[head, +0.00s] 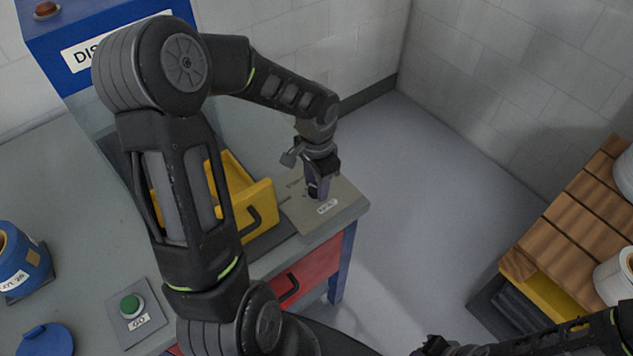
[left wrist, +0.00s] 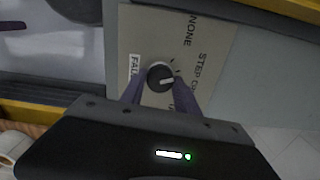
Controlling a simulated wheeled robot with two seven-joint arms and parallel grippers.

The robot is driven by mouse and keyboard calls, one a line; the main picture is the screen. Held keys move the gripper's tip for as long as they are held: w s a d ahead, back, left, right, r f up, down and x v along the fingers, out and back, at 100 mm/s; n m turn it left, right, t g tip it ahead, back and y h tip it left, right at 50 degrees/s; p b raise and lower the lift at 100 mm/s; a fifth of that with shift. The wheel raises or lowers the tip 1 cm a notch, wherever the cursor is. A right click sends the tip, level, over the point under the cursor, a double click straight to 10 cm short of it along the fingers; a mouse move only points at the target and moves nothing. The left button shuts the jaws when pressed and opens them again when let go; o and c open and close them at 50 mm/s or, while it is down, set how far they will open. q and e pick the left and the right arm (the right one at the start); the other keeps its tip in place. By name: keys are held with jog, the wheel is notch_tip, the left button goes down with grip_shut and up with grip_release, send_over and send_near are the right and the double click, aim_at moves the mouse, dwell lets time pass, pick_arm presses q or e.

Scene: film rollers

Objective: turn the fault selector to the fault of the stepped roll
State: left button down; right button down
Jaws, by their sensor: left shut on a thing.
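The fault selector is a dark round knob (left wrist: 157,70) with a white pointer mark, on a beige plate (left wrist: 140,30) with printed labels. NONE and STEP are readable in the left wrist view; other lettering beyond STEP is partly hidden by a finger. The pointer mark points to the right of that picture, towards the lettering just past STEP. My left gripper (head: 318,194) is shut on the knob, with one finger (left wrist: 134,92) and the other (left wrist: 183,95) on either side. My right gripper (head: 432,346) shows only partly at the bottom edge; its jaws are unclear.
A yellow bin (head: 262,205) stands beside the plate on the grey bench. A green GO button (head: 131,305) and a blue roll (head: 22,264) are at the left. White rolls (head: 616,280) stand on a wooden slatted top (head: 570,215) at the right. Open floor lies between.

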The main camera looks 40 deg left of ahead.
dwell(0.4)
pick_arm(q)
jog(key=c, duration=0.9)
grip_release()
jog(key=shift+r, duration=0.15)
notch_tip(320, 180, up, 8)
jog(key=shift+f+b, duration=0.25)
jog(key=shift+b, duration=0.05)
